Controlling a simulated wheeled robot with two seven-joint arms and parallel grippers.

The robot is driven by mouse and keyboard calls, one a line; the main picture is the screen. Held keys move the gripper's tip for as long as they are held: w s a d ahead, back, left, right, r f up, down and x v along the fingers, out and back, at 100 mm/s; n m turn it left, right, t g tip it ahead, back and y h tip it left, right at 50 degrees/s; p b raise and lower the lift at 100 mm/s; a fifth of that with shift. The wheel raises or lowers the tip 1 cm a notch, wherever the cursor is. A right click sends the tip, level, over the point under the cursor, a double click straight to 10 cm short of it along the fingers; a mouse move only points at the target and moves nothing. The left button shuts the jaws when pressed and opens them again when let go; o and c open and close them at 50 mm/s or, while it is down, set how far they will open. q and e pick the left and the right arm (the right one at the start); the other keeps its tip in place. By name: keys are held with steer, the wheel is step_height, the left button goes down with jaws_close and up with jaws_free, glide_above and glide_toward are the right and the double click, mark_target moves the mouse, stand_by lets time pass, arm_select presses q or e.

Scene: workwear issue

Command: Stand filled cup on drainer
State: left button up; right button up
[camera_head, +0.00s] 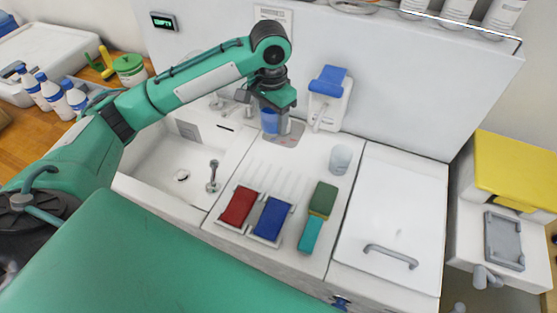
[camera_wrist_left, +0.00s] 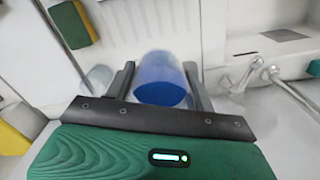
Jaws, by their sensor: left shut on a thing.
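My left gripper (camera_head: 272,108) is shut on a blue cup (camera_head: 270,122) at the back of the counter. The cup looks roughly upright in the head view, above or just in front of a grey plate (camera_head: 283,137). In the left wrist view the blue cup (camera_wrist_left: 162,82) sits between the two fingers of my left gripper (camera_wrist_left: 160,85). I cannot tell how full it is. The ridged white drainer (camera_head: 275,182) lies in front of the cup, and its ridges (camera_wrist_left: 150,18) show in the wrist view. My right gripper is not in view.
A sink (camera_head: 170,165) with a tap lies left. A clear cup (camera_head: 340,158) stands right. A blue-topped dispenser (camera_head: 328,95) is on the wall.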

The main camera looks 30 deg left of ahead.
arm_select(q)
steer(key=p, duration=0.2)
glide_above(273, 166)
step_height(273, 166, down, 11)
steer(key=shift+w+f, duration=0.1)
steer(key=shift+f, duration=0.05)
step_height(273, 166, down, 4)
steer(key=shift+r+p, duration=0.1)
steer(key=shift+p, duration=0.2)
steer(key=shift+f, duration=0.35)
steer(key=o, duration=1)
steer(key=shift+f, duration=0.1)
steer(key=shift+o, duration=0.2)
